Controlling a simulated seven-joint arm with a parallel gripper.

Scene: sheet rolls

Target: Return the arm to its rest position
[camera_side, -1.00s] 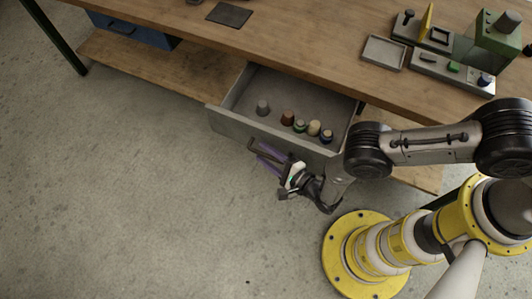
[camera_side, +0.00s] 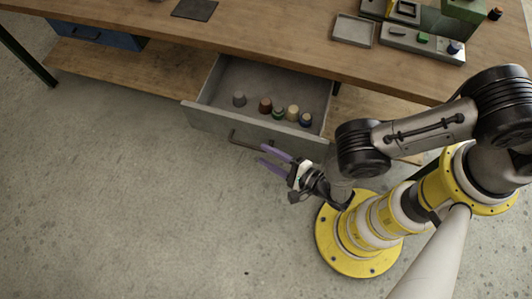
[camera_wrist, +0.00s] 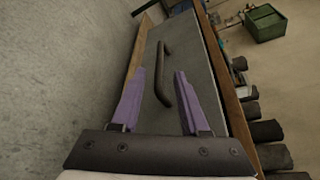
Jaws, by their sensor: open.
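My gripper (camera_side: 268,158) is open and empty, with purple fingers apart, in front of the pulled-out grey drawer (camera_side: 200,119). Whether the fingers touch the handle is hard to tell, but a gap seems to show. My arm is bent above its yellow base.
The drawer holds several small rolls or knobs, among them a grey one (camera_side: 239,99), a brown one (camera_side: 265,105) and a tan one (camera_side: 293,112). The wooden bench (camera_side: 270,40) carries a grey tray (camera_side: 353,30) and a green-grey fixture (camera_side: 420,42). The floor at left is clear.

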